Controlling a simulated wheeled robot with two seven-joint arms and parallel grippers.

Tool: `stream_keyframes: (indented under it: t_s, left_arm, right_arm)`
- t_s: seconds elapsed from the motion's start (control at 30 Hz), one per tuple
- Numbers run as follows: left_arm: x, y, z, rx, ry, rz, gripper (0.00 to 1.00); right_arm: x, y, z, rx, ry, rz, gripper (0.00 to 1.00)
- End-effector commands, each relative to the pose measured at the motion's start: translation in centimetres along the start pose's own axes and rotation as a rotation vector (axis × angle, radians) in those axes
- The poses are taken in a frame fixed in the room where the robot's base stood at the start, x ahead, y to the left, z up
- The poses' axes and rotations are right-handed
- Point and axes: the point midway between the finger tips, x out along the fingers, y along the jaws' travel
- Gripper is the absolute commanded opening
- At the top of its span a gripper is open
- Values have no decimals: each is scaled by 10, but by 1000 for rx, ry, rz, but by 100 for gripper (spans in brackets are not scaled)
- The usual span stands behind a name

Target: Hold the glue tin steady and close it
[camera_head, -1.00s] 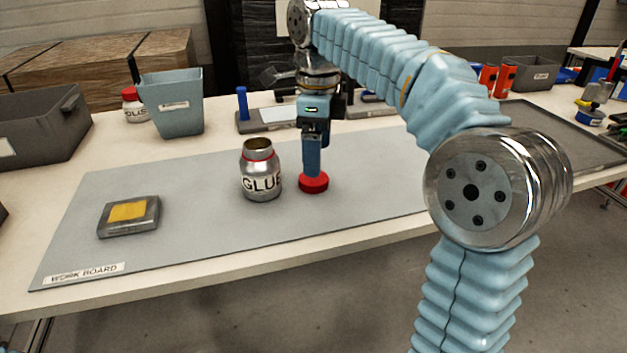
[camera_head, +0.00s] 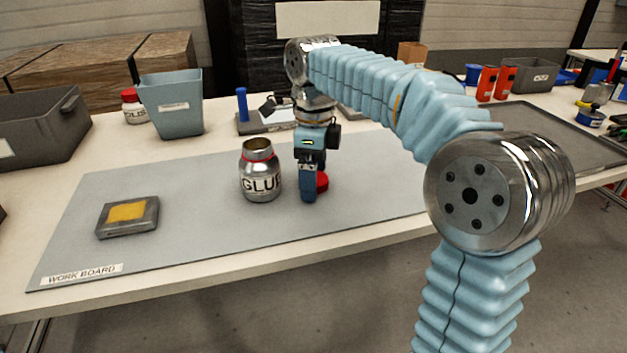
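The glue tin (camera_head: 261,180) stands upright on the work board, silver with a red ring at its neck and a GLUE label. Its mouth is open and uncovered. A red cap (camera_head: 322,182) lies on the board to the right of the tin, partly hidden by my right gripper. My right gripper (camera_head: 308,196) points down at the cap's left front, its fingertips low near the board. One finger hides the other, so I cannot tell whether it is open or grips the cap. It is apart from the tin. My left gripper is out of view.
The grey work board (camera_head: 200,235) has free room at its front. A grey-and-yellow pad (camera_head: 128,214) lies on its left. Behind stand a blue bin (camera_head: 172,105), a red-capped jar (camera_head: 134,108), a grey crate (camera_head: 40,130) and a fixture with a blue post (camera_head: 243,108).

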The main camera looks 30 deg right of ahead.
Motion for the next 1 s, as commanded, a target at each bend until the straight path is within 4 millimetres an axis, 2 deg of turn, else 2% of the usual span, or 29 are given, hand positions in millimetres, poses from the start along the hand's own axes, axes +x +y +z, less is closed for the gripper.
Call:
stream_keyframes:
  t_s: [0.2, 0.6, 0.87, 1.0]
  left_arm:
    - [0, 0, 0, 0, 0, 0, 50]
    - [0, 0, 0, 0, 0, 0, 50]
    - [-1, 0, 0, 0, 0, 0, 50]
    - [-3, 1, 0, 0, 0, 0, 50]
  right_arm:
    - [0, 0, 0, 0, 0, 0, 89]
    - [-1, 0, 0, 0, 0, 0, 28]
    - [-2, 0, 0, 0, 0, -1, 27]
    - [-12, -1, 0, 1, 0, 0, 27]
